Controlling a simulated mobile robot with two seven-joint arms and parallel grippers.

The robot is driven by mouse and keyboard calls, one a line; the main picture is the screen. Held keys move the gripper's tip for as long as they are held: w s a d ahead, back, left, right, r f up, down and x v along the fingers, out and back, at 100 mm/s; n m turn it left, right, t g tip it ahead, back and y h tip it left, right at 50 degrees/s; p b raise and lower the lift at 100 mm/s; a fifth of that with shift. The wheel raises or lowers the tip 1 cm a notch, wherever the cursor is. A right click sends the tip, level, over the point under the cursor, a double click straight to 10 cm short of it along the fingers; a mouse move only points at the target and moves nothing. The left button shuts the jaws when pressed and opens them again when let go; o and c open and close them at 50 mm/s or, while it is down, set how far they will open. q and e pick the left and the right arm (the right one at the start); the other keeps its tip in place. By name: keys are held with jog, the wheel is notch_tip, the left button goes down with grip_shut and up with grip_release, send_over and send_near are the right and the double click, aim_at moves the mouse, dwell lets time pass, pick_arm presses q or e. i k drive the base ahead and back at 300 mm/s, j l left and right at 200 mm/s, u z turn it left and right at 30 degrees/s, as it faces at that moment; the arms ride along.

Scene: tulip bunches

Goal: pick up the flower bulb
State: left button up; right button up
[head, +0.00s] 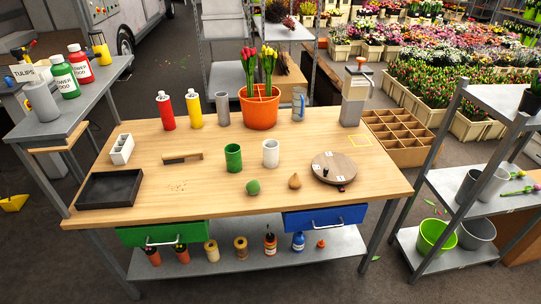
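A small brown flower bulb (294,181), with a pointed top, sits on the wooden tabletop (215,197) near its front edge. It stands between a green ball (253,187) on its left and a round wooden turntable (334,168) on its right. Nothing covers it. Neither my left nor my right gripper shows in the head view.
A white cup (271,153) and a green cup (233,157) stand behind the bulb. An orange pot of tulips (260,108) stands farther back. A black tray (110,189) lies at the left. The blue drawer (325,218) and green drawer (162,233) are below the front edge.

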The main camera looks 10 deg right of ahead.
aim_at(294, 181)
jog(key=i+l, duration=0.15)
jog(key=i, duration=0.6)
jog(key=i+l, duration=0.15)
jog(key=i, duration=0.65)
jog(key=z, duration=0.05)
